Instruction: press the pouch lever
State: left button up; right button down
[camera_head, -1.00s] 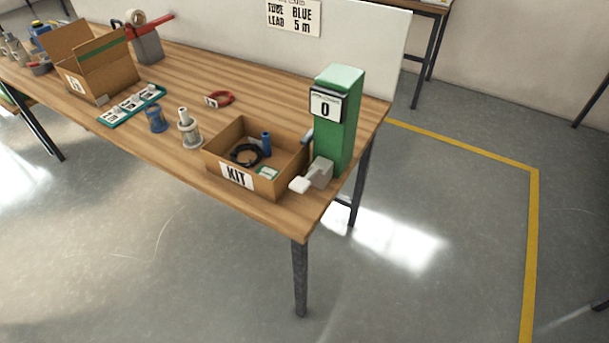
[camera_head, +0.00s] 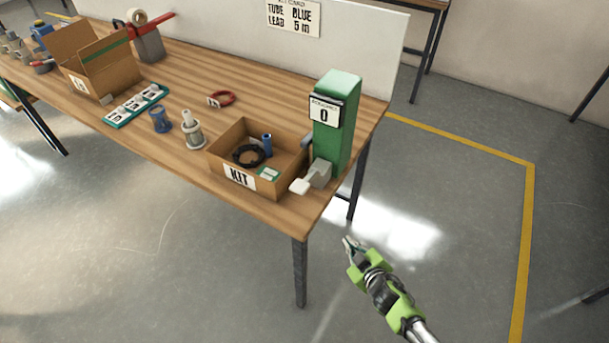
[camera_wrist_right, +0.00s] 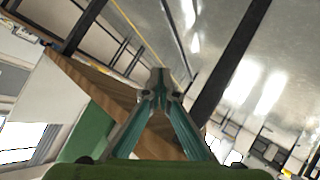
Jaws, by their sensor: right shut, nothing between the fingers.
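The pouch lever (camera_head: 303,184) is a pale grey paddle at the foot of a green dispenser (camera_head: 336,120) on the table's near right corner. The dispenser's display reads 0. My right gripper (camera_head: 347,242) is shut and empty, in the air off the table's right end, apart from the lever and to its lower right. In the right wrist view the closed fingers (camera_wrist_right: 160,82) meet at their tips, with the wooden table (camera_wrist_right: 95,82) behind them. The lever cannot be made out there. My left gripper is not in view.
A cardboard KIT box (camera_head: 222,160) with a black cable and a blue part stands just left of the lever. The floor right of the table is clear.

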jog(key=w+a+r+n+t+y+p, duration=0.1)
jog(key=w+a+r+n, duration=0.15)
jog(key=r, duration=0.45)
jog(key=w+a+r+n+t+y+p, duration=0.1)
jog(key=w+a+r+y, duration=0.15)
jog(key=r, duration=0.55)
jog(key=w+a+r+n+t+y+p, duration=0.1)
jog(key=w+a+r, duration=0.2)
jog(key=r, duration=0.4)
jog(key=a+r+n+g+y+p, duration=0.2)
jog(key=a+r+n+g+y, duration=0.25)
jog(key=a+r+n, duration=0.6)
jog(key=r+n+g+h+p, duration=0.2)
jog(key=n+g+h, duration=0.35)
jog(key=n, duration=0.35)
send_over(306, 180)
jog(key=w+d, duration=0.2)
jog(key=shift+s+a+f+t+h, duration=0.15)
jog(key=shift+f+t+h, duration=0.1)
jog(key=shift+t, duration=0.25)
jog(key=shift+f, duration=0.15)
notch_tip(306, 180, down, 8)
jog(key=s+a+b, duration=0.1)
jog(key=b, duration=0.3)
jog(key=shift+s+f, duration=0.15)
jog(key=shift+s, duration=0.2)
